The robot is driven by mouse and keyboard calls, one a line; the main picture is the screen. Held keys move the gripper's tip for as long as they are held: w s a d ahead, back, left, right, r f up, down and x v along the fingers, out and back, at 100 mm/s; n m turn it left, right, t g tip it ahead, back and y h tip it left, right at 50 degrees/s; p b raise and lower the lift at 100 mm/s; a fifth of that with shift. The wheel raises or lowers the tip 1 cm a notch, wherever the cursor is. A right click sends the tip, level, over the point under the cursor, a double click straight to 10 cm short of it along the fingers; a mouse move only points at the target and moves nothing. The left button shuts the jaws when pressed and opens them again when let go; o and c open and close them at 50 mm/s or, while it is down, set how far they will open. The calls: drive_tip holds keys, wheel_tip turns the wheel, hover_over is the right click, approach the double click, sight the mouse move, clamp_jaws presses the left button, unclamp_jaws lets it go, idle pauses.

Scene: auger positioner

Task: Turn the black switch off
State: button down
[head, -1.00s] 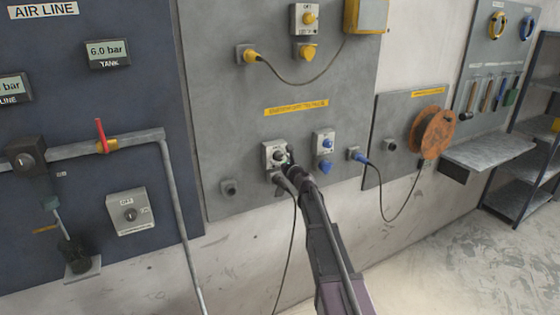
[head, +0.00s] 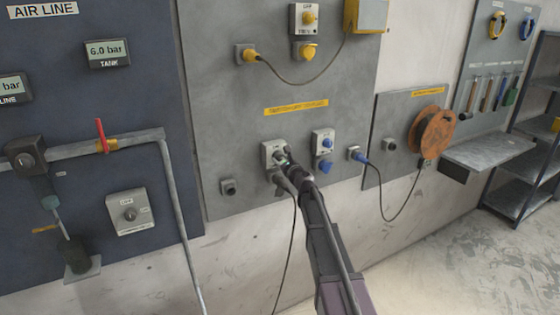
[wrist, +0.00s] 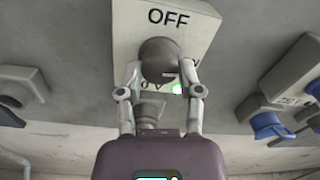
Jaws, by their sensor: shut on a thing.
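The black switch has a round dark knob (wrist: 158,56) on a pale plate marked OFF above it in the wrist view. In the head view its plate (head: 269,151) is on the grey wall panel, partly covered by my gripper. My gripper (wrist: 160,70) is shut on the knob, with one finger on each side. It also shows at the switch in the head view (head: 284,158). A small green light glows at the lower right of the knob. The lower lettering on the plate is partly hidden, and I cannot tell which way the knob points.
A dark plug with a hanging cable (head: 294,205) is just below the switch. A blue switch (head: 325,140) with a blue socket is to the right, and a grey socket (head: 229,187) to the lower left. A yellow switch (head: 307,18) is above. The floor at right is clear.

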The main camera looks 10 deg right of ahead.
drive_tip(key=n, duration=0.8)
drive_tip(key=shift+n, duration=0.3)
drive_tip(key=n, duration=0.4)
drive_tip(key=shift+n, duration=0.4)
drive_tip(key=shift+w+r+n+y, duration=0.1)
drive_tip(key=shift+n+y, duration=0.2)
drive_tip(key=shift+n, duration=1.6)
drive_tip(key=shift+c, duration=1.3)
unclamp_jaws()
